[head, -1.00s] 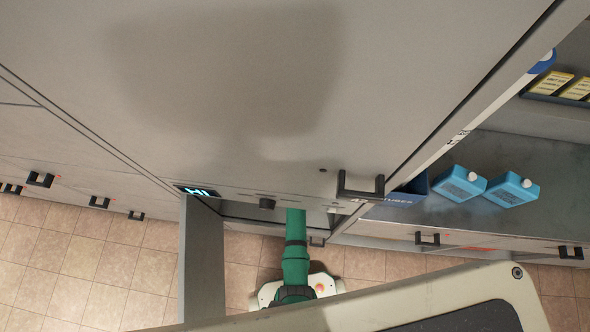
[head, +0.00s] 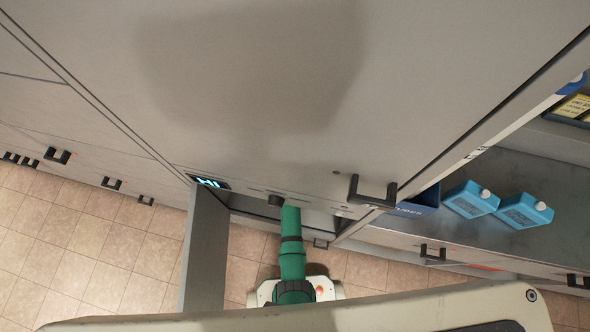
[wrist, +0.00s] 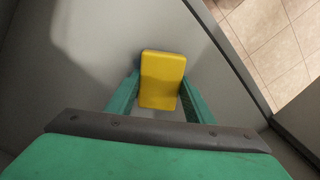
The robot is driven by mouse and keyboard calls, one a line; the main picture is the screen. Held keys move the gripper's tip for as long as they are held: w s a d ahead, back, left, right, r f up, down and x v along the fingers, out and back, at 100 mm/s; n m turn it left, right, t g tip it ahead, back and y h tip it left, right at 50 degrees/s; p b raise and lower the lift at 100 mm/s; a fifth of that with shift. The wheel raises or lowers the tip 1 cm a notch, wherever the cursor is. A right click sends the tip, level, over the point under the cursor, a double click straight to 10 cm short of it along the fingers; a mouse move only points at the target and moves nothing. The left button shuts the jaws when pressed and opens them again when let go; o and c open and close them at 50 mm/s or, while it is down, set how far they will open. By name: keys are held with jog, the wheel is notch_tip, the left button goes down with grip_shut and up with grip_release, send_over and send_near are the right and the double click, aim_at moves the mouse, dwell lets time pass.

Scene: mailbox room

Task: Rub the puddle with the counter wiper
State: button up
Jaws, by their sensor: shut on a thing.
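In the wrist view a yellow block-shaped thing (wrist: 162,80), which looks like the counter wiper, sits between the two green fingers of my gripper (wrist: 158,98). The gripper is shut on it. Pale grey surfaces lie close around and beyond it; I cannot tell whether the wiper touches them. In the head view my green arm reaches into an opening below a large grey cabinet front, and the gripper and wiper are hidden there. No puddle can be made out in either view.
A black handle (head: 372,192) and a lit display (head: 209,182) are on the grey cabinet front (head: 250,60). An open grey panel (head: 205,250) stands left of my arm. Blue bottles (head: 471,199) stand on a grey counter (head: 410,236) at right. Tiled floor (head: 100,240) lies below.

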jog(key=shift+w+a, duration=0.2)
jog(key=shift+a, duration=0.35)
jog(key=shift+w, duration=0.15)
jog(key=shift+f, duration=0.1)
jog(key=shift+c, duration=0.5)
jog(key=shift+s+d, duration=0.25)
jog(key=shift+d, duration=0.4)
jog(key=shift+s+d, duration=0.2)
jog(key=shift+d, duration=0.45)
jog(key=shift+s+d, duration=0.3)
jog(key=shift+d, duration=0.8)
jog(key=shift+s+d, duration=0.25)
jog(key=shift+d, duration=0.8)
jog(key=shift+a, duration=0.1)
